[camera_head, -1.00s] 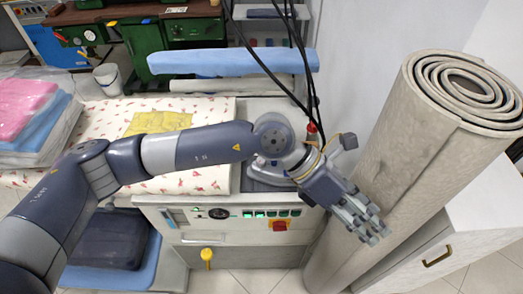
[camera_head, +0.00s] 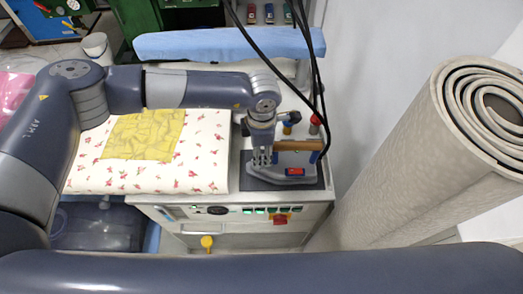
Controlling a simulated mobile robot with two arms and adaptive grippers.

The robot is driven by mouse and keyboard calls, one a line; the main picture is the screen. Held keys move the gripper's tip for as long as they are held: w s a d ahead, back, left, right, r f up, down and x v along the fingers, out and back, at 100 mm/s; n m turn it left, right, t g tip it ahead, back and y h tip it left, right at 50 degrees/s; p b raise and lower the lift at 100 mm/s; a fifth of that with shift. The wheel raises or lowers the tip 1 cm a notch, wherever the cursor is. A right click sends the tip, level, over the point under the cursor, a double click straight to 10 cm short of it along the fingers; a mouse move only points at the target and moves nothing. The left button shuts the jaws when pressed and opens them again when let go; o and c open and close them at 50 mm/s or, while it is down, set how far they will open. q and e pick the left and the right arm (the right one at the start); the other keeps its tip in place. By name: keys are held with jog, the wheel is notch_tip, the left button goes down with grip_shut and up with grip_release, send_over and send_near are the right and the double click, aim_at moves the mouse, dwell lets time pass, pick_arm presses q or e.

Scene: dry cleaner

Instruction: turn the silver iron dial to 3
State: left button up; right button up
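A silver-grey iron (camera_head: 280,172) with a wooden handle (camera_head: 299,146) and a red part on its side rests on a dark pad (camera_head: 313,184) on the white ironing station. My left gripper (camera_head: 262,162) points down at the iron's left part, its fingers over or against it; I cannot tell if they touch. The fingers look close together, but whether they are open or shut is unclear. I cannot make out the iron's dial or its numbers; the gripper covers part of the iron. My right arm crosses the bottom edge; its gripper is out of view.
Black cables (camera_head: 316,75) hang down beside the iron. A floral board (camera_head: 205,165) with a yellow cloth (camera_head: 145,136) lies to the left. A blue roll (camera_head: 225,43) is behind. A rolled beige carpet (camera_head: 410,175) stands at the right. The station's front panel (camera_head: 262,210) has switches.

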aim_at(262, 158)
pick_arm(q)
notch_tip(262, 158, down, 2)
jog(key=shift+f, duration=0.15)
jog(key=shift+s+f+p, duration=0.15)
jog(key=shift+f+p, duration=0.2)
jog(key=shift+f, duration=0.1)
grip_shut()
jog(key=shift+w+f+m+b, duration=0.2)
jog(key=shift+m+b, duration=0.1)
jog(key=shift+b, duration=0.45)
jog(key=shift+r+m+b, duration=0.1)
jog(key=shift+m+b, duration=0.3)
jog(key=shift+b, duration=0.15)
jog(key=shift+r, duration=0.15)
